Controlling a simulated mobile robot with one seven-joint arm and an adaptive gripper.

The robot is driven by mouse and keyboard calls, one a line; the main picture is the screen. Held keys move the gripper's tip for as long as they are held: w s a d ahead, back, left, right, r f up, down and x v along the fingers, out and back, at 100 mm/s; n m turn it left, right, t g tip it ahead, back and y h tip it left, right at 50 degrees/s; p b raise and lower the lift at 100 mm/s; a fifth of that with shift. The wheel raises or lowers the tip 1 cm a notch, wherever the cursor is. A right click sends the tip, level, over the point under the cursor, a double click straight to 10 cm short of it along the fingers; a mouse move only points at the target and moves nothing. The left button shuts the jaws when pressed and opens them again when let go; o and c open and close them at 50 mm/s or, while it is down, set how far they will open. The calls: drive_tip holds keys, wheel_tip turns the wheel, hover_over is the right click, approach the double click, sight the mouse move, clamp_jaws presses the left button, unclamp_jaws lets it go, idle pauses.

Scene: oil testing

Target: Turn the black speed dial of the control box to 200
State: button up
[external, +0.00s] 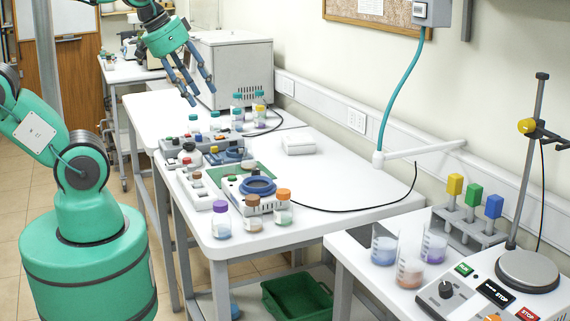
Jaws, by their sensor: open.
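My gripper (200,94) is open and empty, with its blue-grey fingers pointing down in the air at the upper left, in front of a large grey-white cabinet. A white control box (470,309) stands at the lower right, partly cut off by the picture's edge. A black dial (446,289) sits on its front left panel; its setting is too small to read. My gripper is far from this dial. Other small boxes with knobs, including a grey one (178,146), stand on the middle table, so I cannot be sure which box is meant.
Several capped bottles (283,212) stand along the middle table's front and back. A black cable (360,210) crosses its right part. Beakers (384,250), a rack with coloured blocks (470,227) and a metal stand (527,160) surround the right-hand box.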

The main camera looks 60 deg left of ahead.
drive_tip(key=w+a+n+g+p, duration=0.1)
drive_tip(key=w+a+n+p, duration=0.1)
drive_tip(key=w+a+n, duration=0.6)
drive_tip(key=w+a+n+g+y+p, duration=0.15)
drive_tip(key=w+a, duration=0.25)
drive_tip(key=a, duration=0.8)
drive_tip(key=w+a+n+g+p, duration=0.1)
drive_tip(key=w+a+n+p, duration=0.2)
drive_tip(key=w+a+n, duration=0.5)
drive_tip(key=n+g+h+p, duration=0.2)
drive_tip(key=n+p, duration=0.3)
drive_tip(key=n, duration=0.5)
hover_over(175, 138)
wheel_tip(175, 138, down, 19)
drive_tip(key=shift+w+a, duration=0.2)
drive_tip(key=shift+a, duration=0.25)
drive_tip(key=shift+f, duration=0.2)
drive_tip(key=f, duration=1.3)
drive_tip(key=shift+s+d+f+p, duration=0.15)
drive_tip(key=shift+d+f+p, duration=0.1)
drive_tip(key=shift+p, duration=0.1)
